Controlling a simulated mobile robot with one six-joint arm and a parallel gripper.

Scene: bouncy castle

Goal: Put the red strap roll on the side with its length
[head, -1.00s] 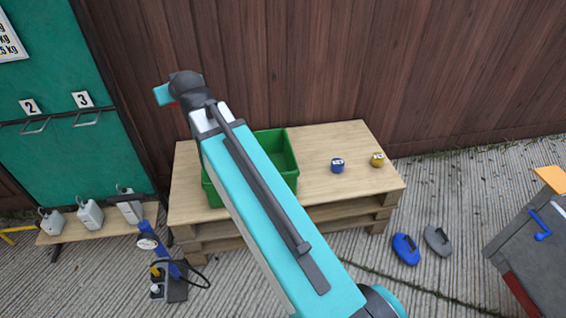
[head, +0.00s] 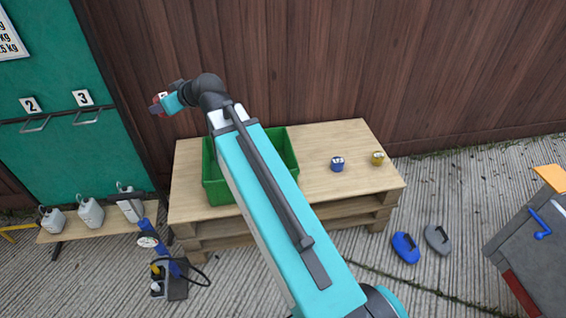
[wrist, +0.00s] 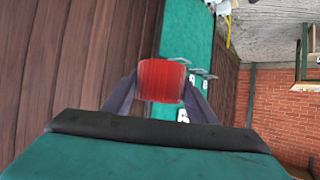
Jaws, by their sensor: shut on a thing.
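The red strap roll (wrist: 161,80) is between the two dark fingers of my gripper (wrist: 160,92) in the wrist view. My gripper (head: 165,102) is shut on it and holds it in the air. In the head view only a small bit of red and white shows at the gripper's tip, above and left of the wooden pallet table (head: 330,205). A blue roll (head: 337,164) and a yellow roll (head: 377,158), each with a white label, stand on the table's right part. Their label text is too small to read.
A green crate (head: 212,190) stands on the table's left part, partly behind my arm. A green board (head: 50,140) at the left carries hooks and plates 2 and 3. White canisters (head: 90,214) stand on a low bench. The table's middle right is clear.

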